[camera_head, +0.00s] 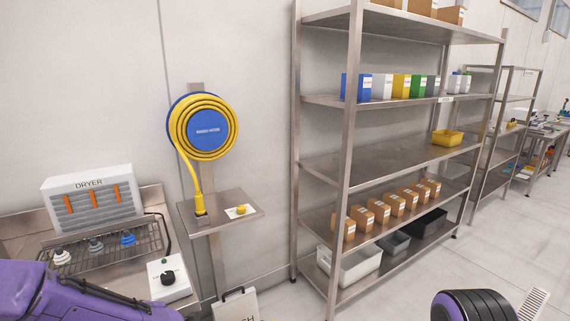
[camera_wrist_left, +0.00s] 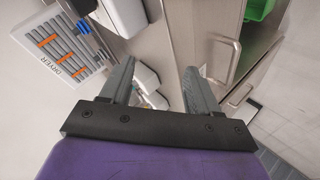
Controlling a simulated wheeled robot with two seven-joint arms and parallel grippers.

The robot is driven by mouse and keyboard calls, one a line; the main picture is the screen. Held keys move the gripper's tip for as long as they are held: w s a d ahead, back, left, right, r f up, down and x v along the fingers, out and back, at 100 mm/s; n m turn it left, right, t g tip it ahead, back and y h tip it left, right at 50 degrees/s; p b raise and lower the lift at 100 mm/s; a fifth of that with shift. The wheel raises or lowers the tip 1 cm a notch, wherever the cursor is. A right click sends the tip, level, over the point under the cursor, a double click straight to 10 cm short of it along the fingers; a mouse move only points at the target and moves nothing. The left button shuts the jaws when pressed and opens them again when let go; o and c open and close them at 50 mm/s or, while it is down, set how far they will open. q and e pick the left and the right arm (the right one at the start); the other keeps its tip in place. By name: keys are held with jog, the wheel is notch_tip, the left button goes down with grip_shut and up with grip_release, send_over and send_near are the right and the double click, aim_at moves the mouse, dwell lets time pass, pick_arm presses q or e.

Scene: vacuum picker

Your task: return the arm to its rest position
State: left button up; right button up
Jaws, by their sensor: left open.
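My left arm (camera_head: 75,295), a purple link, comes in at the lower left of the head view, in front of the dryer bench. Its gripper is outside that view. In the left wrist view my left gripper (camera_wrist_left: 160,72) has its two grey fingers spread apart, with nothing between them. Behind the fingers, white items and a steel surface show, partly covered by them. A purple and black part of my body (camera_head: 472,306) shows at the lower right of the head view. My right gripper is not seen.
A white dryer (camera_head: 92,199) stands on a steel bench with a wire rack (camera_head: 100,248) and a control box (camera_head: 168,279). A blue and yellow hose reel (camera_head: 203,127) hangs above a small shelf (camera_head: 222,211).

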pick_arm(q)
jog(key=s+d+f+m+h, duration=0.2)
jog(key=s+f+m, duration=0.3)
jog(key=s+f, duration=0.25)
jog(key=s+d+f+m+h, duration=0.2)
jog(key=s+d+f+m, duration=0.15)
jog(key=s+f, duration=0.35)
jog(key=s+f+m+g, duration=0.2)
jog(key=s+f, duration=0.2)
jog(key=s, duration=0.5)
jog(key=s+a+f+m+g+b, duration=0.1)
jog(key=s+f+m+g, duration=0.1)
jog(key=s, duration=0.6)
notch_tip(320, 180, down, 3)
jog(key=shift+s+a+r+m+h, duration=0.15)
jog(key=shift+s+a+m+h, duration=0.2)
jog(key=shift+m, duration=0.3)
